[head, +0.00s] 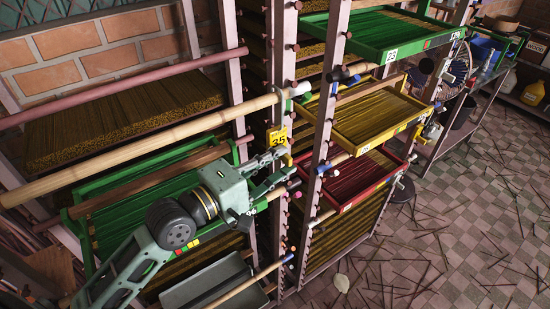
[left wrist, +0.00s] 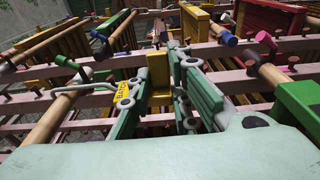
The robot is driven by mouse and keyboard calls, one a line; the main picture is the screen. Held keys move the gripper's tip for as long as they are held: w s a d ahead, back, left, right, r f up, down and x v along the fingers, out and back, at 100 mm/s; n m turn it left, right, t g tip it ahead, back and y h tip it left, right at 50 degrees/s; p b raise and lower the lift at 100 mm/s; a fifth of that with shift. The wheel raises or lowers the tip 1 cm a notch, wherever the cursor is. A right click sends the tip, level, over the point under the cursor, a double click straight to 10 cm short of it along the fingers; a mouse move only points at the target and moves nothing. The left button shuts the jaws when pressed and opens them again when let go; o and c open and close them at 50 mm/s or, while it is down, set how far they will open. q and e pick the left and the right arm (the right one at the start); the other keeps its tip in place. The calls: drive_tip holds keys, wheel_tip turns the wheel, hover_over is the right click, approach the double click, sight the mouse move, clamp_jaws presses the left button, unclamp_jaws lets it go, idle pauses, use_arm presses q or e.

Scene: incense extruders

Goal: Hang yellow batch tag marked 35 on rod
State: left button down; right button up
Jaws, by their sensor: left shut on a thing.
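My left gripper (head: 278,163) is shut on the tag. In the left wrist view a yellow block (left wrist: 158,78) sits between my fingers, and a yellow plate with lettering (left wrist: 122,97) shows beside the left finger. My right gripper is not in view.
A green tray (head: 385,42), a yellow tray (head: 372,120) and a red tray (head: 362,182) stick out from the rack at right. Pink rack posts (head: 325,110) with pegs stand close to my gripper. A grey bin (head: 205,280) sits below. Sticks litter the tiled floor (head: 470,200).

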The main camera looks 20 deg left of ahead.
use_arm(q)
drive_tip(key=c, duration=1.5)
unclamp_jaws()
drive_tip(key=shift+c, duration=0.2)
drive_tip(key=shift+o, duration=0.3)
drive_tip(key=shift+o, duration=1.4)
drive_tip(key=s+d+p, duration=0.4)
drive_tip(key=s+d, duration=0.1)
drive_tip(key=d, duration=0.2)
drive_tip(key=shift+s+p, duration=0.3)
